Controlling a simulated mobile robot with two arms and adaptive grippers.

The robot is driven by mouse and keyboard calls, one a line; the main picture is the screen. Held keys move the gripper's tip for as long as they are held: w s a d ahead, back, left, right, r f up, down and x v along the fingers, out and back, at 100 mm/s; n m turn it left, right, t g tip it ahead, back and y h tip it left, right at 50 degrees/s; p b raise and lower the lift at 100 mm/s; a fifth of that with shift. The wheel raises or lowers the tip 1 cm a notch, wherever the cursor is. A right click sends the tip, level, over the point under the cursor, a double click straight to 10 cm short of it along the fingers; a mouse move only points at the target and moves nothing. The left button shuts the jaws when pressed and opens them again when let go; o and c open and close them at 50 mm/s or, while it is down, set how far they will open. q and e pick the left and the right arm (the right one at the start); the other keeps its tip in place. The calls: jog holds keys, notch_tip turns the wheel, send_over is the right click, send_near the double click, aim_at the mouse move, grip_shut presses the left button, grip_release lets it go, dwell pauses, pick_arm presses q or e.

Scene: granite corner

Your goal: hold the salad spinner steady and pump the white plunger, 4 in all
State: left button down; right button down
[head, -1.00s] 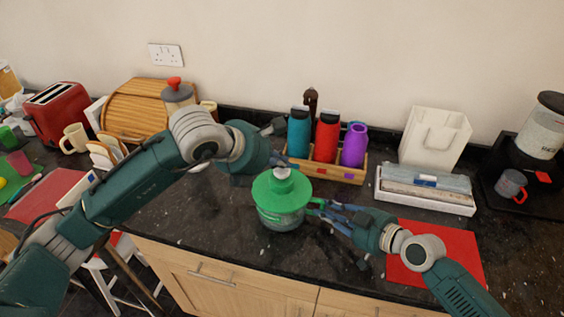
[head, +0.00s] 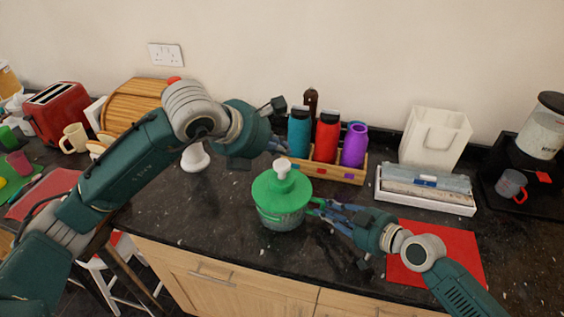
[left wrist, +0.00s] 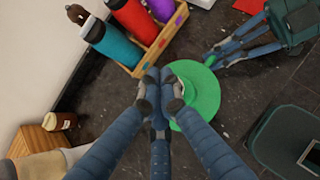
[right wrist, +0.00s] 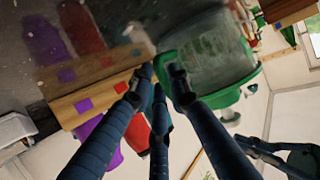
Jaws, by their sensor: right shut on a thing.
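The salad spinner (head: 282,200) stands upright on the dark counter, with a green lid and a clear bowl. Its white plunger (head: 282,167) sticks up from the lid. My left gripper (head: 283,148) is just above and behind the plunger in the head view, apart from it. In the left wrist view, its fingers (left wrist: 158,78) are together and empty over the lid's edge (left wrist: 198,90), hiding the plunger. My right gripper (head: 314,207) is shut on the spinner's right side, near the lid. The right wrist view shows the bowl (right wrist: 210,55) beside its fingertips (right wrist: 160,75).
A wooden rack (head: 340,174) with teal, red and purple bottles stands close behind the spinner. A white box (head: 425,200) and a red mat (head: 440,258) lie to the right. A white object (head: 195,157) stands left, beneath my left arm. The counter's front edge is close.

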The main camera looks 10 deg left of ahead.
aim_at(281, 166)
pick_arm(q)
jog(key=shift+r, duration=1.9)
pick_arm(e)
jog(key=shift+r, duration=0.1)
jog(key=c, duration=1.6)
grip_release()
jog(key=shift+o, duration=0.2)
jog(key=shift+s+d, duration=0.3)
jog(key=shift+d, duration=0.1)
pick_arm(q)
jog(key=shift+s, duration=0.1)
pick_arm(e)
jog(key=v, duration=0.9)
jog(key=shift+s+d+r, duration=0.15)
jog(key=shift+s+d, duration=0.05)
jog(key=shift+d, duration=0.1)
jog(key=shift+s+d+r, duration=0.35)
jog(key=shift+s+d, duration=0.05)
jog(key=shift+d, duration=0.05)
